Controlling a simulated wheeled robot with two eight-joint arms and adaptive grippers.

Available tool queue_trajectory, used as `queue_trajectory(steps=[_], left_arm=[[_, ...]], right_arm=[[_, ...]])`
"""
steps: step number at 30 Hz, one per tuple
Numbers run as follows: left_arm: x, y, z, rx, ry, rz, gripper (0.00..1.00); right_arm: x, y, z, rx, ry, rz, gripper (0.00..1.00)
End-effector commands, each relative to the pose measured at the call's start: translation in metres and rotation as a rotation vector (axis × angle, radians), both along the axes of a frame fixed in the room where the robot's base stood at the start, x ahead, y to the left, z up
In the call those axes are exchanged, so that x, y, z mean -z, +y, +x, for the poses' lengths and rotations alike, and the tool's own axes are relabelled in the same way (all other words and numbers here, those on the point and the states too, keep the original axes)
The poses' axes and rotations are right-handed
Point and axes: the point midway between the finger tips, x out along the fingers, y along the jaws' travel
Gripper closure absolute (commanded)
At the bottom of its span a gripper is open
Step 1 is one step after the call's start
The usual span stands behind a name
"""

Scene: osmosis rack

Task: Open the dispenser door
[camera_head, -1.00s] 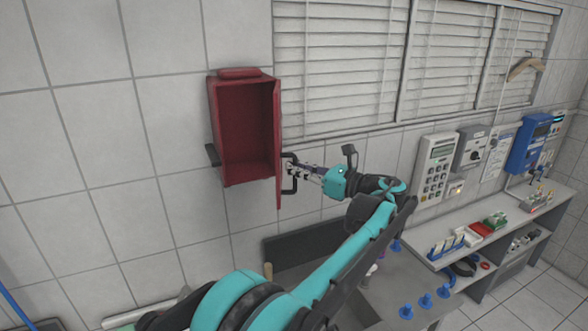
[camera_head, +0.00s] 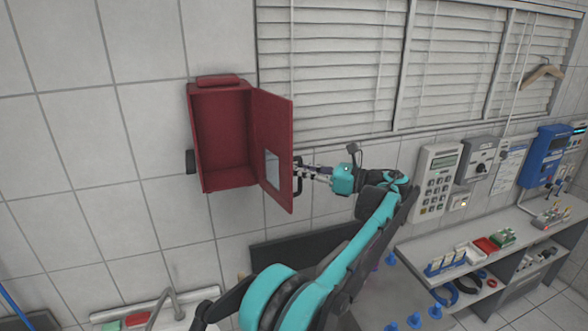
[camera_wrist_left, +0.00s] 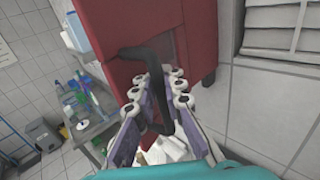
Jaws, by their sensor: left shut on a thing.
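The red dispenser (camera_head: 222,140) is a wall box whose inside shows and looks empty. Its door (camera_head: 272,120) stands open on the right side, swung out with its small window (camera_head: 272,168) showing. A black handle (camera_head: 298,182) sits on the door's outer face. My left gripper (camera_head: 302,171) is shut on this handle, just right of the door. In the left wrist view, the fingers (camera_wrist_left: 156,108) are on both sides of the black handle (camera_wrist_left: 150,72), with the red door (camera_wrist_left: 190,45) behind. My right gripper is not in view.
Window blinds (camera_head: 335,70) cover the wall right of the dispenser. A keypad device (camera_head: 436,180) hangs further right, above a shelf (camera_head: 475,240) with small racks. A faucet (camera_head: 172,300) is at lower left.

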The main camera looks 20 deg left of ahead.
Motion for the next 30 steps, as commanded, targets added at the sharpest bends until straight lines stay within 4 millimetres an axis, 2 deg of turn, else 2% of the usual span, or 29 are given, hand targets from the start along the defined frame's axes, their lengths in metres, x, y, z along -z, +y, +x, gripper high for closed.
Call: queue_trajectory(steps=[14, 15, 16, 25, 30], left_arm=[[0.002, -0.004, 0.002, -0.009, 0.001, -0.006, 1.0], [0.002, -0.004, 0.002, -0.009, 0.001, -0.006, 0.86], [0.002, -0.004, 0.002, -0.008, 0.001, -0.005, 0.8], [0.001, -0.003, 0.002, -0.009, 0.001, -0.003, 0.8], [0.001, -0.019, 0.003, -0.007, 0.001, -0.002, 0.8]], right_arm=[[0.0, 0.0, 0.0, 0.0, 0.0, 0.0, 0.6], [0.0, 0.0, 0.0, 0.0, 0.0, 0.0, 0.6], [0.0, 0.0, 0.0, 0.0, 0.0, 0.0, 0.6], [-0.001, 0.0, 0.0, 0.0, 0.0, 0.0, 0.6], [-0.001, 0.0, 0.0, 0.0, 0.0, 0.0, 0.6]])
